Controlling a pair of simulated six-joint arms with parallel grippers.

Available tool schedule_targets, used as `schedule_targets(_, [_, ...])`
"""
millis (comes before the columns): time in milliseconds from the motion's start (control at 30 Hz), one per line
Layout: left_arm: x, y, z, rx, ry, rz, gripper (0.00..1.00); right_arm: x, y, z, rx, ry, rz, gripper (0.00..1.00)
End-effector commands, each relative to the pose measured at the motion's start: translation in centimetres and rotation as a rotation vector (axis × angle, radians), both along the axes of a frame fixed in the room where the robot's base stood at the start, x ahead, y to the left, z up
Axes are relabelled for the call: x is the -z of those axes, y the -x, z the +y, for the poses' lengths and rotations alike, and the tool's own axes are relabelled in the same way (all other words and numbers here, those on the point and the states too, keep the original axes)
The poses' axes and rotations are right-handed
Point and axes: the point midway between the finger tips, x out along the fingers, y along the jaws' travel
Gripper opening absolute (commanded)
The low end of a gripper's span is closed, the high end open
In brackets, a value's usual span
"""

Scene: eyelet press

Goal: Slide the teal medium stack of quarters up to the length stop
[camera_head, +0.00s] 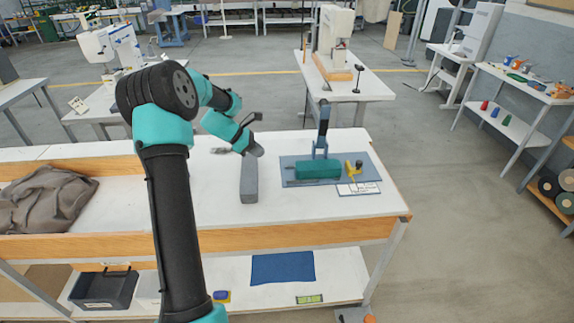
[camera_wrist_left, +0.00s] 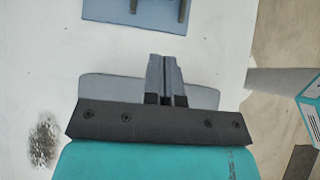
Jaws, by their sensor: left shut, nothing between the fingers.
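The teal stack of quarters (camera_head: 318,170) lies on the blue-grey base plate (camera_head: 290,181) at the right of the table. The dark press post (camera_head: 322,135) stands just behind it. My left gripper (camera_head: 257,151) is shut and empty, left of the plate and apart from the stack. In the left wrist view its fingers (camera_wrist_left: 165,78) are together, and the near part of a blue-grey plate (camera_wrist_left: 110,18) with two dark posts shows beyond them. The stack is not seen there. My right gripper is not in view.
A yellow part (camera_head: 352,172) and a white card (camera_head: 360,189) are right of the stack. A brown cloth (camera_head: 45,195) lies at the left.

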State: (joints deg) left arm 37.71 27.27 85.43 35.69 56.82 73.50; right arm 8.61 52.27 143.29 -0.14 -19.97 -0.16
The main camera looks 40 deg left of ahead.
Motion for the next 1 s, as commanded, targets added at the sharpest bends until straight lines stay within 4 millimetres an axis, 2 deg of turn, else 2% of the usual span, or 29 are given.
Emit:
schedule_targets(267, [1.0, -0.7, -0.8, 0.003, -0.001, 0.001, 0.00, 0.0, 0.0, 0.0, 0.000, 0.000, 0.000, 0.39])
schedule_targets(800, [7.3, -5.0, -5.3, 0.004, 0.000, 0.001, 0.00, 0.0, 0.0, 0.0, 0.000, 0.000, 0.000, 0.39])
schedule_targets(1000, [7.1, -6.9, -7.3, 0.004, -0.002, -0.001, 0.00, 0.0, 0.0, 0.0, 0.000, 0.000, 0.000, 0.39])
